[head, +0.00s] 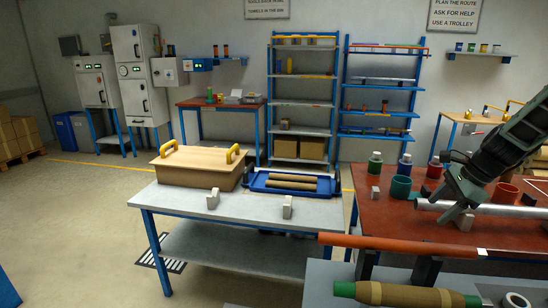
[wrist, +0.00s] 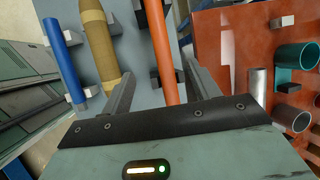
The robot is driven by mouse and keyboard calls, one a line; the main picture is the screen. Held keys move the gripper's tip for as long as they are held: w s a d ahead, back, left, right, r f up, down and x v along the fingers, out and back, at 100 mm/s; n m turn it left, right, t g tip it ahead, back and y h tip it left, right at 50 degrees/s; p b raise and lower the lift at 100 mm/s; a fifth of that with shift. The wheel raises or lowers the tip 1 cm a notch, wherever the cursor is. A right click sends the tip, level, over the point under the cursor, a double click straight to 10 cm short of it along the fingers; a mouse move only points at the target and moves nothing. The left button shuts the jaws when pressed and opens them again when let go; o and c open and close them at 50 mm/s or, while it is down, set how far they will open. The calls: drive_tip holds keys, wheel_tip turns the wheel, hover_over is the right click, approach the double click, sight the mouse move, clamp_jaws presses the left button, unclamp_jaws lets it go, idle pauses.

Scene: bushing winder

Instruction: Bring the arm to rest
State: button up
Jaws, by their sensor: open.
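My arm reaches in from the right in the head view. My gripper (head: 460,188) hangs over the red-topped bench, and I cannot tell its exact height. In the wrist view my gripper (wrist: 158,70) is open, with its two fingers apart. An orange tube (wrist: 162,45) shows between the fingers, apparently beyond them and not gripped. Nothing shows held in the jaws.
A steel tube (head: 500,209) and a green cup (head: 401,187) stand close to my gripper. A brown wound bushing (head: 405,294) lies on the grey bench in front. A blue rod (wrist: 62,50) lies beside it. A blue tray (head: 259,187) and wooden box (head: 192,168) occupy the left table.

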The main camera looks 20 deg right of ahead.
drive_tip(key=s+a+r+n+g, duration=0.15)
drive_tip(key=a+n, duration=0.55)
drive_tip(key=a, duration=0.7)
drive_tip(key=s+a+r+n+g, duration=0.15)
drive_tip(key=a+n, duration=0.55)
drive_tip(key=a, duration=0.8)
drive_tip(key=s+a+n+h, duration=0.1)
drive_tip(key=s+a+n, duration=0.6)
drive_tip(key=s, duration=0.3)
drive_tip(key=s+a+n+h, duration=0.1)
drive_tip(key=s+a+n, duration=0.6)
drive_tip(key=s+n, duration=0.2)
drive_tip(key=shift+s+a+n+g+h, duration=0.2)
drive_tip(key=shift+s+n+g+h, duration=0.15)
drive_tip(key=shift+s, duration=0.6)
